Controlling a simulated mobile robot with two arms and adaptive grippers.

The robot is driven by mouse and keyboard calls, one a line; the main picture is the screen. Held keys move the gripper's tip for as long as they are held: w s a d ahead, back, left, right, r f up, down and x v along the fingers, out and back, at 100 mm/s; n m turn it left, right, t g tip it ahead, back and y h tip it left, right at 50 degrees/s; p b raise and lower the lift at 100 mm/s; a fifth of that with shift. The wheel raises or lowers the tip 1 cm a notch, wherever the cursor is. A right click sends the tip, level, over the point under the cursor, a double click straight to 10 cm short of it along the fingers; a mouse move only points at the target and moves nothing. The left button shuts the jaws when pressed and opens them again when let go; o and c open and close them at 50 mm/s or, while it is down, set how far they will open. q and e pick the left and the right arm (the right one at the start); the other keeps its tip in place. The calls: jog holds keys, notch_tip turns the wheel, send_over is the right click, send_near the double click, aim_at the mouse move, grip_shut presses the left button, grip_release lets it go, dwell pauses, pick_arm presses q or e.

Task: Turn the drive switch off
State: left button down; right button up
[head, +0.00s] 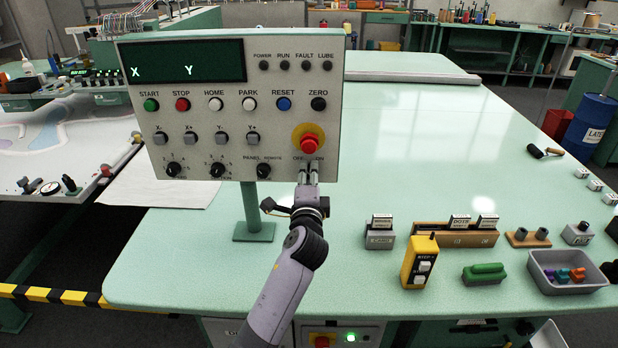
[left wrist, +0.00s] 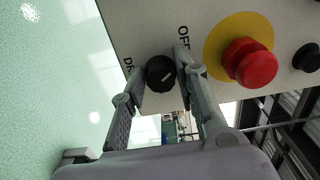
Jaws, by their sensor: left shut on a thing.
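The drive switch (left wrist: 159,72) is a round black knob on the light grey control panel (head: 270,135). It shows in the left wrist view with a short pale pointer mark. The word OFF stands to its upper right there, and lettering starting with D is partly hidden to its left. My left gripper (head: 307,176) is at the panel's lower right, below the red emergency stop button (head: 309,144). In the left wrist view its fingers (left wrist: 157,76) are on both sides of the knob, shut on it. In the head view the gripper hides most of the switch. My right gripper is not in view.
The red button on its yellow disc (left wrist: 250,63) is close beside the fingers. A panel selector knob (head: 263,170) is to the left.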

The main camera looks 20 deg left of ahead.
pick_arm(q)
jog(key=c, duration=1.2)
grip_release()
jog(key=shift+c, duration=0.2)
jog(key=shift+s, duration=0.1)
jog(key=v, duration=1.2)
